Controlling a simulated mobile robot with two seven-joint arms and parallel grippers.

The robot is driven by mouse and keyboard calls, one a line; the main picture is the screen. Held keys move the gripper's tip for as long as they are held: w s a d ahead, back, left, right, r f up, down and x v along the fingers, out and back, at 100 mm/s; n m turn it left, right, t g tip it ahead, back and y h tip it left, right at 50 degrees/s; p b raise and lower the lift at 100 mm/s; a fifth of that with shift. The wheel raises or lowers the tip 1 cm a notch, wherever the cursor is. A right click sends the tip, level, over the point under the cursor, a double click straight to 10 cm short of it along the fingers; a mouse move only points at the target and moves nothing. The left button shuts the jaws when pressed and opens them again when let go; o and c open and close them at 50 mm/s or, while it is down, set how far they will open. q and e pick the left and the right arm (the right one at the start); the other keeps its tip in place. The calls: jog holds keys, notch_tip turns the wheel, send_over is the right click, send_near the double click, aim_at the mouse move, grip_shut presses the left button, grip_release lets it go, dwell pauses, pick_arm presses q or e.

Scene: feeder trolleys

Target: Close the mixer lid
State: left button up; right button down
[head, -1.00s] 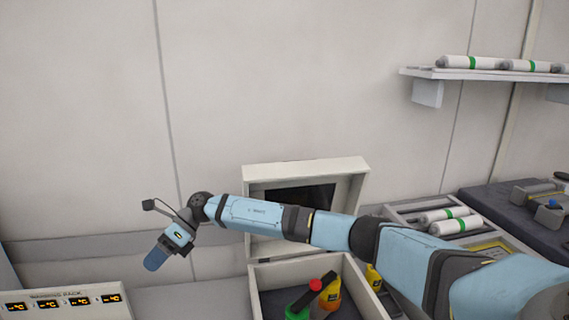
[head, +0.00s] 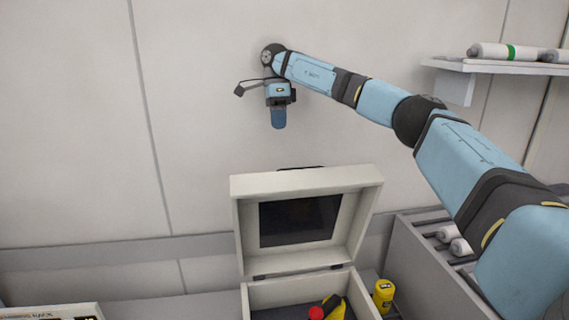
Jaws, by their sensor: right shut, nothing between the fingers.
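The mixer is a cream box whose lid (head: 247,223) stands open and upright, with a dark panel on its inner face. The lid is hinged to the open lower body (head: 288,295), which is cut off by the bottom of the view. My right gripper (head: 278,118) points down, shut and empty, above the lid's top edge and apart from it. Its arm comes in from the right. My left gripper is not in view.
Inside the body are a red-topped item (head: 316,313) and a yellow one. A yellow bottle (head: 383,296) stands right of the box. A rack (head: 431,270) with white cylinders and a wall shelf (head: 480,66) are at right. The wall behind is bare.

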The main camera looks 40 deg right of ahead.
jog(key=s+a+f+p, duration=0.1)
jog(key=s+f, duration=0.1)
jog(key=f, duration=0.1)
jog(key=s+a+f, duration=0.1)
jog(key=s+f, duration=0.1)
jog(key=f, duration=0.1)
jog(key=s+a+f+p, duration=0.1)
jog(key=s+f, duration=0.1)
jog(key=f, duration=0.2)
jog(key=shift+a+p, duration=0.2)
jog(key=shift+p, duration=0.15)
jog(key=shift+w, duration=0.1)
